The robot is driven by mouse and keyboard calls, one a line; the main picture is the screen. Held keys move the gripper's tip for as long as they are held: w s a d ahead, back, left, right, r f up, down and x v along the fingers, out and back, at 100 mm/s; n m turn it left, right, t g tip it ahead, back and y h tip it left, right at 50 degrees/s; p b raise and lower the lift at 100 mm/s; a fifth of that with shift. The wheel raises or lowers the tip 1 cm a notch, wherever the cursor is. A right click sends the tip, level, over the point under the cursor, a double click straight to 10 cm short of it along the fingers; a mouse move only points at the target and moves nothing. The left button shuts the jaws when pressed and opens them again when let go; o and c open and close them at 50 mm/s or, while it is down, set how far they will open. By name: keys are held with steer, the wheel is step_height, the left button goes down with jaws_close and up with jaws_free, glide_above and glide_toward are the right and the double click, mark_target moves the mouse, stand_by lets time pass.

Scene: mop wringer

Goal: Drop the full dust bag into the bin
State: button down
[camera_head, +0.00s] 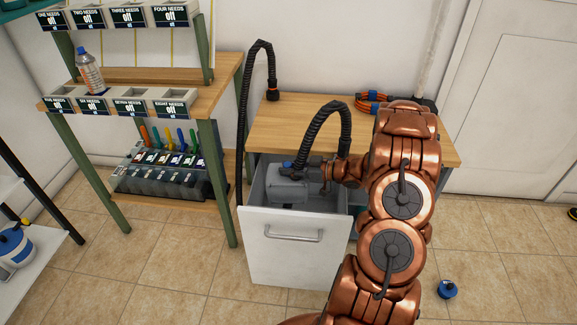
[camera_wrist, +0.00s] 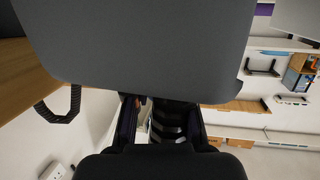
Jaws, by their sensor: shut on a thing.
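The bin (camera_head: 292,245) is a pulled-out drawer with a white front and a grey inside, under the wooden counter. A grey block-like thing with a small blue part, seemingly the full dust bag (camera_head: 287,188), is at the bin's opening. I cannot tell whether it touches the bin. My gripper (camera_head: 327,172) is at its right side, partly hidden by my arm. In the wrist view the grey bag (camera_wrist: 140,45) fills the top, and my gripper (camera_wrist: 163,108) is shut around a dark ribbed part beneath it.
A black ribbed hose (camera_head: 334,108) arches down beside the bag; its join is unclear. Another hose (camera_head: 250,75) stands at the counter's left. An orange cable coil (camera_head: 372,98) lies on the counter (camera_head: 300,110). A shelf rack (camera_head: 220,170) stands left. A blue object (camera_head: 447,289) lies on the floor.

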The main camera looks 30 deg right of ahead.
steer(key=shift+f, duration=1.35)
steer(key=shift+f+b, duration=0.55)
steer(key=shift+f, duration=1.5)
